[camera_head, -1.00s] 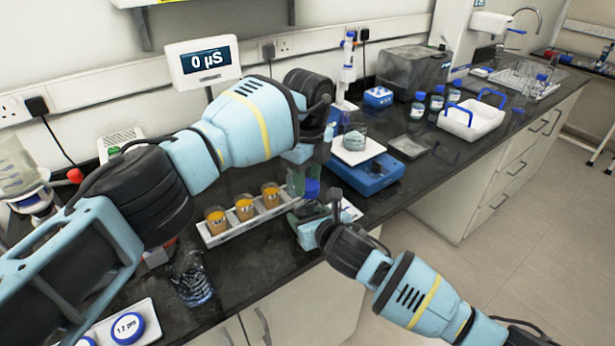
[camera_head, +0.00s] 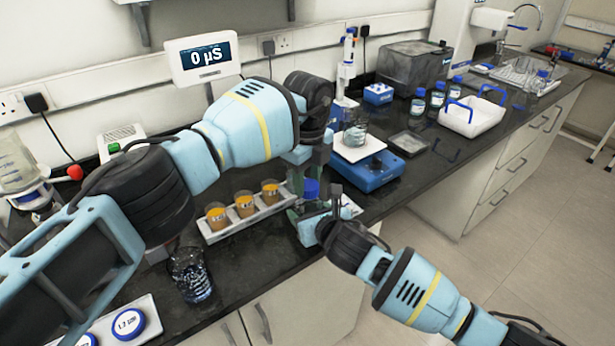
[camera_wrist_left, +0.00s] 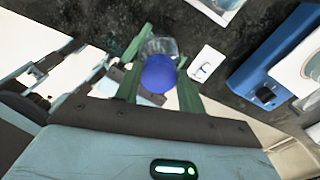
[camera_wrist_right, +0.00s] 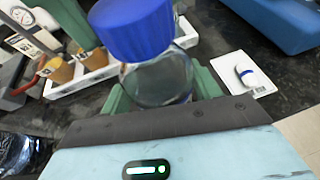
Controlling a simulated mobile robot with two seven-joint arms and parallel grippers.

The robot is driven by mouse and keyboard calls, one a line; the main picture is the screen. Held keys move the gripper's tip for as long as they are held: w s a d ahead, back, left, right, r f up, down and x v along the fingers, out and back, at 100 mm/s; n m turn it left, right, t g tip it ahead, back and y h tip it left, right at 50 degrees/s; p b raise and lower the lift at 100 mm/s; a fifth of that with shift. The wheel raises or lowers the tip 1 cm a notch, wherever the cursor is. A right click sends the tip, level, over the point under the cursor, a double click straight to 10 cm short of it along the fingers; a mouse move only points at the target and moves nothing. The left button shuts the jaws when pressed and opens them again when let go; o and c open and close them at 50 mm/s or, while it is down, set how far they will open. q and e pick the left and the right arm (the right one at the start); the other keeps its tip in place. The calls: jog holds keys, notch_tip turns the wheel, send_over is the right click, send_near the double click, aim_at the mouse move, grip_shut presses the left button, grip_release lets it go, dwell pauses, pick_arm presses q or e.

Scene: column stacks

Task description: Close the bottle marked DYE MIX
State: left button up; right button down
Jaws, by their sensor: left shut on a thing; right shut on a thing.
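A clear glass bottle (camera_wrist_right: 165,80) stands between the fingers of my right gripper (camera_wrist_right: 160,92), which is shut on it. A blue screw cap (camera_wrist_right: 132,25) sits at the bottle's mouth; I cannot tell how tight it is. The cap also shows in the head view (camera_head: 311,187) and the left wrist view (camera_wrist_left: 158,73). My left gripper (camera_wrist_left: 160,75) is shut on the cap from above, its green fingers on either side. In the head view, the left gripper (camera_head: 310,170) is just above the right gripper (camera_head: 322,208). No marking on the bottle is readable.
A white rack (camera_head: 247,225) of amber-filled beakers is left of the bottle. A blue balance (camera_head: 372,172) with a beaker on its pan stands right. A dark beaker (camera_head: 190,275) is front left. Bottles (camera_head: 437,98) stand farther back.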

pick_arm(q)
jog(key=m, duration=0.7)
jog(key=shift+w+d, duration=0.1)
jog(key=m, duration=0.6)
jog(key=shift+d+m, duration=0.15)
jog(key=shift+m, duration=0.25)
jog(key=m, duration=1.2)
jog(key=shift+s+d+m, duration=0.1)
jog(key=shift+s+m, duration=0.1)
jog(key=shift+m, duration=0.1)
jog(key=m, duration=0.6)
jog(key=shift+s+m, duration=0.1)
jog(key=shift+m, duration=0.2)
jog(key=m, duration=1.2)
jog(key=shift+s+a, duration=0.1)
jog(key=shift+a, duration=0.1)
jog(key=m, duration=0.7)
jog(key=shift+a+m, duration=0.1)
jog(key=shift+m, duration=0.2)
